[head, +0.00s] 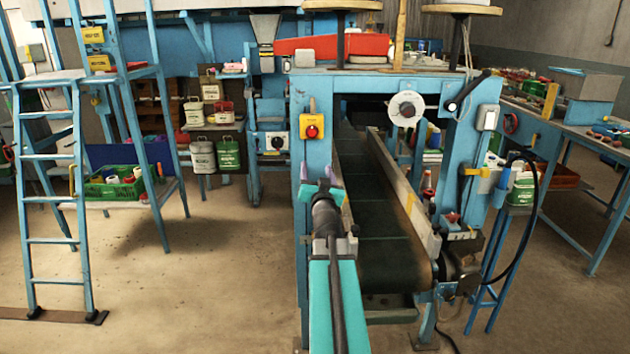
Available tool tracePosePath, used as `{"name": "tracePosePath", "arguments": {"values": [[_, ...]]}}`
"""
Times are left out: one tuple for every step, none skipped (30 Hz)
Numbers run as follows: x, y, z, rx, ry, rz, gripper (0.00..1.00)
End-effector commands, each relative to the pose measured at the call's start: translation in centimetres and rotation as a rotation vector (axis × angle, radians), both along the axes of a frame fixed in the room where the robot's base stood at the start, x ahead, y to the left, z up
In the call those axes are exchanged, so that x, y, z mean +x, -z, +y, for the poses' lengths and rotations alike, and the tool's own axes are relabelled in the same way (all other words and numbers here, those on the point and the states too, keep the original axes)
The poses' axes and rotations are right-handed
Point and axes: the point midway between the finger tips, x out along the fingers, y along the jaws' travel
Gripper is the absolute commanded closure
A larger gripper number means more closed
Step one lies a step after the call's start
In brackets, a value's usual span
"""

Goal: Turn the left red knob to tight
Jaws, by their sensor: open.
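A small red knob (453,217) shows at the right side of the conveyor's front end. I cannot make out a matching red knob at the left side, where my arm covers part of the conveyor frame. A round red button or knob (312,131) sits on a yellow box on the blue left post, above my gripper. My gripper (320,176) is open, with its two pale purple fingertips apart and nothing seen between them. It appears in front of the blue left post, left of the conveyor belt (375,215).
A blue ladder (52,200) stands at the left. A shelf holds a green crate (115,187). A blue side table (590,140) stands at the right. A black cable (528,225) hangs beside the conveyor's right side. The floor at the left front is clear.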

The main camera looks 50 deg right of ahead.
Motion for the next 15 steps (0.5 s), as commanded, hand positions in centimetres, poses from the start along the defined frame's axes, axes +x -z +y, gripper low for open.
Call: {"name": "tracePosePath", "arguments": {"values": [[0.2, -0.4, -0.2, 0.017, 0.01, -0.006, 0.44], [0.3, -0.6, -0.3, 0.026, 0.016, -0.008, 0.44], [0.3, -0.7, -0.4, 0.043, 0.025, -0.009, 0.44], [0.3, -0.8, -0.5, 0.054, 0.031, -0.011, 0.44], [0.4, -0.9, -0.6, 0.066, 0.038, -0.011, 0.44], [0.4, -1.0, -0.7, 0.082, 0.045, -0.013, 0.44], [0.4, -1.1, -0.8, 0.094, 0.051, -0.015, 0.44], [0.5, -1.2, -0.9, 0.104, 0.056, -0.015, 0.44], [0.5, -1.3, -1.0, 0.119, 0.063, -0.016, 0.44], [0.5, -1.3, -1.0, 0.13, 0.068, -0.016, 0.44], [0.5, -1.3, -1.1, 0.14, 0.072, -0.016, 0.44], [0.5, -1.3, -1.2, 0.151, 0.077, -0.016, 0.44], [0.5, -1.3, -1.2, 0.161, 0.081, -0.015, 0.44], [0.5, -1.4, -1.2, 0.167, 0.083, -0.016, 0.44], [0.6, -1.4, -1.2, 0.175, 0.086, -0.015, 0.44]]}}
